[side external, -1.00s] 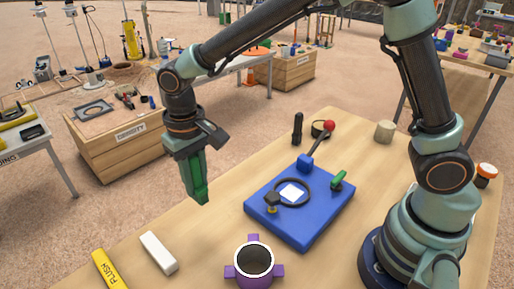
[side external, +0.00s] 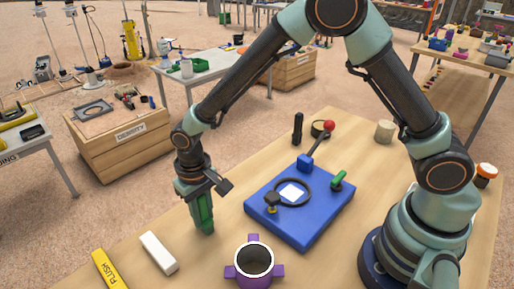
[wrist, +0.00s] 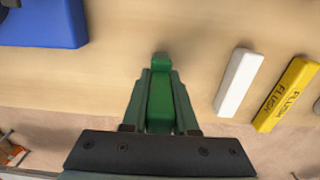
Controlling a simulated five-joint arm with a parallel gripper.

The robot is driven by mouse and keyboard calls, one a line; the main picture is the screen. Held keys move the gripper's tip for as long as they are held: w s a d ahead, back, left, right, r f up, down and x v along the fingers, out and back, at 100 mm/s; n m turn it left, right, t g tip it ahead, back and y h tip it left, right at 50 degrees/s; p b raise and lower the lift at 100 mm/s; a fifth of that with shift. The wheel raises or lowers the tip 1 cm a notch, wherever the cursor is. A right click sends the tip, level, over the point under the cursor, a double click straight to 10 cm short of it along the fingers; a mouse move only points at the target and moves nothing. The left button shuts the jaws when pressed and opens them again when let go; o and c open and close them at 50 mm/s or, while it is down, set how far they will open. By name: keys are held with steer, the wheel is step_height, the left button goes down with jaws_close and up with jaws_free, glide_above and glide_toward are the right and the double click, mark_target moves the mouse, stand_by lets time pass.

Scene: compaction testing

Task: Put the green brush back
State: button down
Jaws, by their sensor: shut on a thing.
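The green brush (side external: 202,216) is gripped in my gripper (side external: 199,204) and points down at the left part of the table. In the wrist view the brush (wrist: 160,98) lies between the two fingers of my gripper (wrist: 160,92), its far end sticking out beyond them. Its lower end is at or just above the tabletop; I cannot tell whether it touches. A white block (side external: 159,252) lies on the table to the lower left of the brush, and it also shows in the wrist view (wrist: 238,82).
A yellow bar (side external: 110,270) marked FLUSH lies left of the white block. A blue plate device (side external: 318,225) with a red-knobbed lever stands to the right. A purple-handled cup (side external: 254,261) stands near the front. Bare tabletop surrounds the brush.

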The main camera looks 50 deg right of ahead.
steer(key=shift+f, duration=0.15)
steer(key=c, duration=0.7)
jaws_free()
step_height(320, 180, up, 12)
steer(key=shift+r, duration=0.1)
steer(key=shift+s+d+r+t, duration=0.95)
steer(key=shift+s+d+r, duration=0.75)
steer(key=shift+d, duration=1.7)
steer(key=shift+s+d+r+t, duration=0.9)
steer(key=shift+s+d+r, duration=0.8)
steer(key=shift+d, duration=1.7)
steer(key=shift+s+d+r+t, duration=0.95)
steer(key=shift+s+d+r, duration=0.75)
steer(key=shift+d, duration=1.7)
steer(key=shift+w+r, duration=0.1)
steer(key=shift+r, duration=0.05)
